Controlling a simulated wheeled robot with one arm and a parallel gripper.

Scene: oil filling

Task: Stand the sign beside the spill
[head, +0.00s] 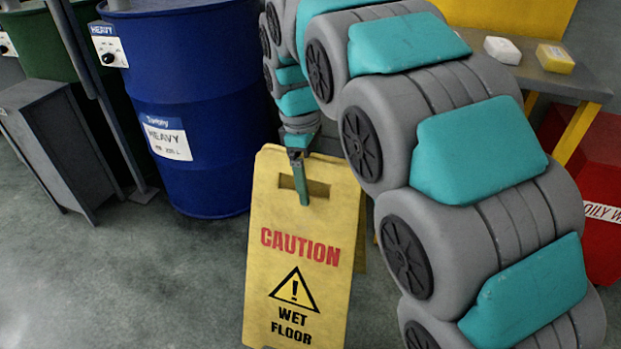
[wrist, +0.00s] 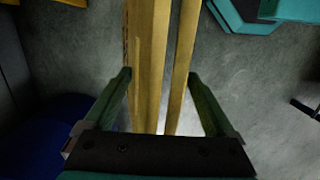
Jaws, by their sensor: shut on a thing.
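The yellow wet-floor sign (head: 300,245) is upright and slightly tilted in the head view, with its printed face toward the camera. Its lower edge is at the frame's bottom, so I cannot tell whether it touches the floor. My gripper (head: 301,180) is shut on the sign's top at the handle slot. In the wrist view my gripper (wrist: 160,78) has one green finger on each side of the sign's two yellow panels (wrist: 148,50), seen from above with a narrow gap between them. I cannot make out a spill in either view.
A blue drum (head: 205,95) stands behind the sign to the left, beside a grey cabinet (head: 60,145). A red bin (head: 605,215) and a bench (head: 560,82) with a white block (head: 502,50) and a yellow block (head: 555,58) are at right. Floor (head: 130,270) at left is clear.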

